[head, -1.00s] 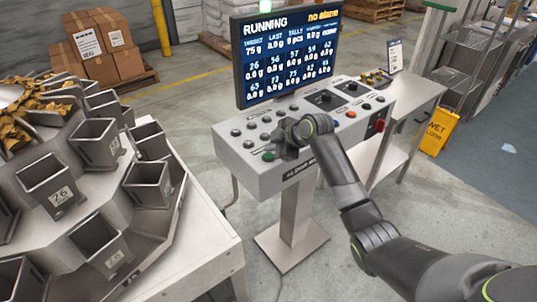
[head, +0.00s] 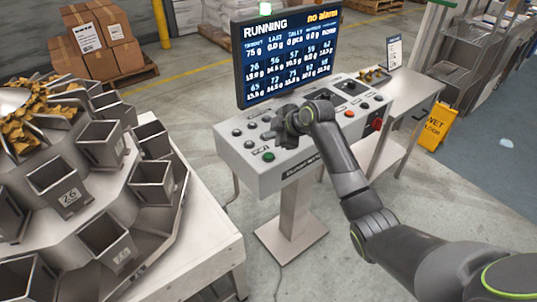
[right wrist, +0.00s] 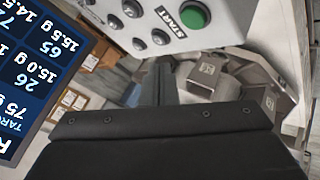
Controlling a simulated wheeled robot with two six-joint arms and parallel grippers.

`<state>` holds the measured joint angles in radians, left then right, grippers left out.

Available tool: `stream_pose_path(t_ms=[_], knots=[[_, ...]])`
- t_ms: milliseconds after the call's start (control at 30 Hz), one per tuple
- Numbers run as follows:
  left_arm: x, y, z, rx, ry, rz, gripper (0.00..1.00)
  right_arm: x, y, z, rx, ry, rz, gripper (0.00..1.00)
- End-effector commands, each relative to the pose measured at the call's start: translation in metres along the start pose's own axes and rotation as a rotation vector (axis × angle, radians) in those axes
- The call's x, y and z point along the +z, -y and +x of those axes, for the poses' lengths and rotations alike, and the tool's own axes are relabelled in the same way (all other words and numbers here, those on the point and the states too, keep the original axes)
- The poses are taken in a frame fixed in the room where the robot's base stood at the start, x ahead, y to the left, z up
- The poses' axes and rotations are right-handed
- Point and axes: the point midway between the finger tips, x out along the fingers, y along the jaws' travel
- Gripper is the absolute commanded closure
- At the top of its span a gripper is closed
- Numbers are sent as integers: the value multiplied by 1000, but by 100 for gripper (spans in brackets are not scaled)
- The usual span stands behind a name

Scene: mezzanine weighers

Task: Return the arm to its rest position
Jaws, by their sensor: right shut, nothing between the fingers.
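My right gripper (head: 270,133) is shut and empty. It hangs over the left half of the grey control console (head: 262,176), above its rows of dark buttons. The green START button (head: 268,157) lies below the fingers in the picture, uncovered. The right wrist view shows the shut fingers (right wrist: 160,78) apart from the green button (right wrist: 195,14), over the console's edge. My right arm reaches in from the lower right. My left gripper is in neither current view.
The screen (head: 288,55) behind the console reads RUNNING and no alarm. A multihead weigher with numbered metal hoppers (head: 65,192) stands at left. A steel side table (head: 408,98) with brass weights adjoins the console at right. A yellow wet floor sign (head: 437,127) stands beyond.

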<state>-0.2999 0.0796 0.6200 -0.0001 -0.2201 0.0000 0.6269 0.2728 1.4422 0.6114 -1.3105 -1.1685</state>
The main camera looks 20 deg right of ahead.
Motion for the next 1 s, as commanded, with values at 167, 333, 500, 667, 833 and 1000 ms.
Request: stream_pose_path(t_ms=[167,333,500,667,833,1000], knots=[[0,0,0,0,0,0,42,0,0,0,0,0,0,100],[0,0,0,0,0,0,42,0,0,0,0,0,0,100],[0,0,0,0,0,0,42,5,8,1,-5,8,15,100],[0,0,0,0,0,0,42,34,53,1,-24,64,117,100],[0,0,0,0,0,0,42,77,131,-14,-34,170,314,100],[0,0,0,0,0,0,42,114,206,-44,-17,285,521,100]])
